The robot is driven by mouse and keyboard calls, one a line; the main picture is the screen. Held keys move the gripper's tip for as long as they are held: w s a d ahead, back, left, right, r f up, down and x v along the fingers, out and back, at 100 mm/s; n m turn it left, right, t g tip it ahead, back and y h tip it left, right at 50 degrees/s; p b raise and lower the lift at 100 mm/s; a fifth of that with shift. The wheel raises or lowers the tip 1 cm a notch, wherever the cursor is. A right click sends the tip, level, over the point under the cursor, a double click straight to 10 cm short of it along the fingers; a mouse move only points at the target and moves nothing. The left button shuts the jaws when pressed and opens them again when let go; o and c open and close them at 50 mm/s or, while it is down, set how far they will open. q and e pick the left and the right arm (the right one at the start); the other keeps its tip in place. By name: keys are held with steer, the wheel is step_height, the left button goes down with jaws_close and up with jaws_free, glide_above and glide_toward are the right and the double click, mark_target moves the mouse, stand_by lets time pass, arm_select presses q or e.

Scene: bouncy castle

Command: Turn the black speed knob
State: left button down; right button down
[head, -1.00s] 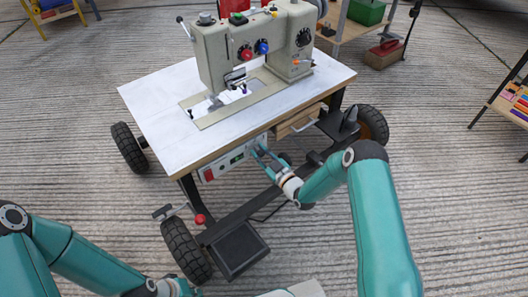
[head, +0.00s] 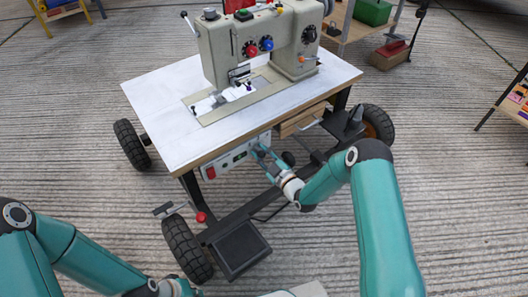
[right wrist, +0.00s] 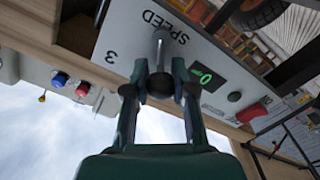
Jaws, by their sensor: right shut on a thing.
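The black speed knob (right wrist: 160,84) sits on the light grey control box (right wrist: 125,28), which carries the upside-down label SPEED and a 3. In the right wrist view my right gripper (right wrist: 161,76) has a finger on each side of the knob and is shut on it. A grey pointer-like bar stands out beyond the knob. In the head view my right gripper (head: 262,156) is at the front of the control box (head: 222,166) under the table edge, and it hides the knob. My left gripper (head: 172,288) shows only partly at the bottom edge; its fingers are unclear.
A green display (right wrist: 206,76) reading 0, a dark button (right wrist: 234,96) and a red switch (right wrist: 251,112) sit beside the knob. The sewing machine (head: 250,45) stands on the white table (head: 165,95). A wooden drawer (head: 298,120) is right of the box.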

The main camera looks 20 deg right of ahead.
steer(key=c, duration=0.9)
jaws_free()
steer(key=shift+a+f, duration=0.1)
steer(key=shift+f, duration=0.05)
steer(key=shift+c, duration=0.2)
steer(key=shift+s, duration=0.1)
steer(key=v, duration=1.2)
